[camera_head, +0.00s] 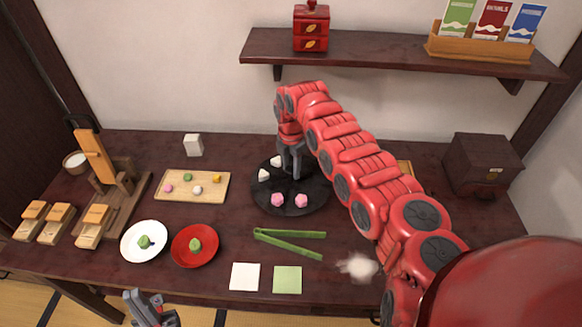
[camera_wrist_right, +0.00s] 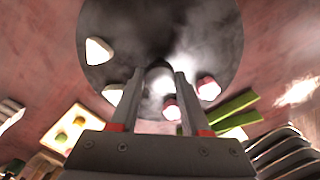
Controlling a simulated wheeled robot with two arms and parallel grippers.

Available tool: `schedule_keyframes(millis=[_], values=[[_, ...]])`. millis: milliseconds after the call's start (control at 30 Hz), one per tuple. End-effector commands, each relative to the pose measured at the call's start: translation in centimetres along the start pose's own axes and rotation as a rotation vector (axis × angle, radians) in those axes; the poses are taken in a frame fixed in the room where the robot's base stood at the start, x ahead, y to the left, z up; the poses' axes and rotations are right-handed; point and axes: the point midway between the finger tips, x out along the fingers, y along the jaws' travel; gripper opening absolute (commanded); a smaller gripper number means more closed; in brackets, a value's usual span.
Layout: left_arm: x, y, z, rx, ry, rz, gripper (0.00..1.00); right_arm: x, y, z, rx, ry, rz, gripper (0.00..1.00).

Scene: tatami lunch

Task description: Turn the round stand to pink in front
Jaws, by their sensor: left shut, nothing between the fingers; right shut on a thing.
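The round stand (camera_head: 255,197) is a black disc on the table; it also fills the upper middle of the right wrist view (camera_wrist_right: 215,35). Two pink sweets (camera_head: 277,200) (camera_head: 301,200) sit on its front part. Two white sweets (camera_head: 264,175) (camera_head: 276,161) sit on its left and back left. My right gripper (camera_head: 293,176) points down over the middle of the stand, shut on the dark knob (camera_wrist_right: 160,73) at its centre. My arm hides the stand's back right. My left gripper (camera_head: 150,312) is shut and empty at the front left edge.
Green tongs (camera_head: 290,243) lie in front of the stand. A red plate (camera_head: 194,260) and a white plate (camera_head: 130,254) are front left. A wooden tray (camera_head: 210,185) with small sweets is left of the stand. A shelf (camera_head: 390,53) hangs behind.

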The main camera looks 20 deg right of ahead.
Motion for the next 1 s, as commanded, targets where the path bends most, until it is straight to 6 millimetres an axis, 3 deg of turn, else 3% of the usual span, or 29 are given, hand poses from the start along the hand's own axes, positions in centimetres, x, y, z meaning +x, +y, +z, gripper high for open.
schedule_keyframes(millis=[67, 100, 233, 533, 667, 767, 1000], values=[[0.0, 0.0, 0.0, 0.0, 0.0, 0.0, 0.0, -0.1, 0.1, 0.0, 0.0, 0.0, 0.002, 0.0], [0.0, 0.0, 0.0, 0.0, 0.0, 0.0, 0.0, -0.1, 0.1, 0.0, 0.0, 0.0, 0.002, 0.54], [0.0, 0.0, 0.0, 0.0, 0.0, 0.0, 0.0, 0.0, 0.1, 0.0, 0.0, 0.0, 0.001, 0.77], [0.0, 0.0, 0.0, 0.0, 0.0, 0.0, 0.0, -0.1, 0.0, 0.0, 0.001, 0.0, 0.001, 0.77], [-0.2, 0.0, 0.0, 0.0, 0.0, 0.0, 0.0, -1.0, 0.1, 0.1, 0.001, -0.002, 0.003, 0.77], [-0.4, 0.0, 0.1, 0.0, 0.0, 0.0, 0.0, -2.7, 0.0, 0.2, 0.003, -0.003, 0.002, 0.77], [-1.4, 0.1, 0.2, 0.0, 0.0, 0.0, 0.0, -9.1, 0.1, 0.0, -0.001, -0.005, 0.004, 0.77]])
